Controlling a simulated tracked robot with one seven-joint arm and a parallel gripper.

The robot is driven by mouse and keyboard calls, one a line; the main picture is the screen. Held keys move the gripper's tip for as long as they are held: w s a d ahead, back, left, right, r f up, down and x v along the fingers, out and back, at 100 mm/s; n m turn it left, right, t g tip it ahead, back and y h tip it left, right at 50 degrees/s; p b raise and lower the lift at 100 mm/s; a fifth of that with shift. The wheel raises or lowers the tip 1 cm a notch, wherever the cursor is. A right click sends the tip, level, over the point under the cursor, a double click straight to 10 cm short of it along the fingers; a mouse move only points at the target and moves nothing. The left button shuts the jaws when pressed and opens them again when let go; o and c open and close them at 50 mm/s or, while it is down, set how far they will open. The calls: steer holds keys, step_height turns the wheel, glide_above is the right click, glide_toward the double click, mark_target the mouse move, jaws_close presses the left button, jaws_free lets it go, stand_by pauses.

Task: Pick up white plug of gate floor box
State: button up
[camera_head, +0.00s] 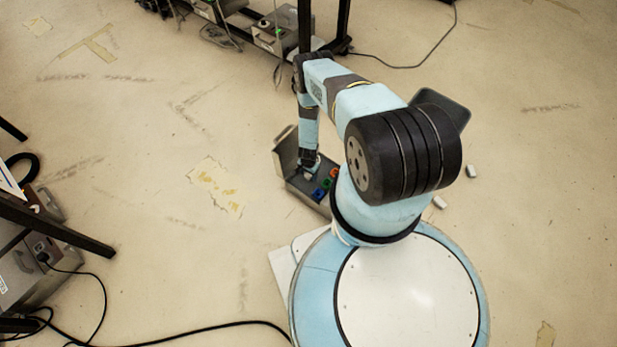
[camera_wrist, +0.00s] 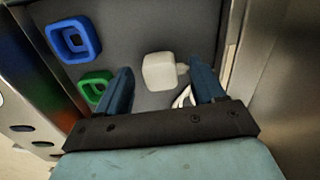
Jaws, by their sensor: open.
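The white plug (camera_wrist: 161,71) is a small rounded block in the wrist view, lying on the grey floor of the metal floor box (camera_head: 291,183). My gripper (camera_wrist: 165,85) is open, with one blue finger left of the plug and the other at its right side. The plug sits between and just beyond the fingertips. Whether the right finger touches it I cannot tell. A pale loop, perhaps its cord, shows by the right finger. In the head view my gripper (camera_head: 308,168) reaches down into the box, and the plug is hard to make out there.
A blue square socket (camera_wrist: 72,40) and a green one (camera_wrist: 95,88) are left of the plug. Metal box walls (camera_wrist: 285,60) rise close on the right. Two white pieces (camera_head: 471,171) (camera_head: 439,202) lie on the floor. A black-framed table (camera_head: 60,230) stands left; open floor lies between.

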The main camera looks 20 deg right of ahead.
steer(key=shift+c, duration=0.4)
steer(key=c, duration=1.1)
steer(key=shift+o, duration=0.2)
steer(key=shift+r, duration=0.15)
steer(key=shift+w+r, duration=0.1)
steer(key=shift+r, duration=0.2)
step_height(320, 180, up, 2)
steer(key=shift+r, duration=0.1)
steer(key=s+a+r, duration=0.1)
steer(key=s+r, duration=0.9)
steer(key=s, duration=0.4)
steer(key=w+d, duration=0.7)
steer(key=d, duration=0.1)
steer(key=shift+d, duration=0.15)
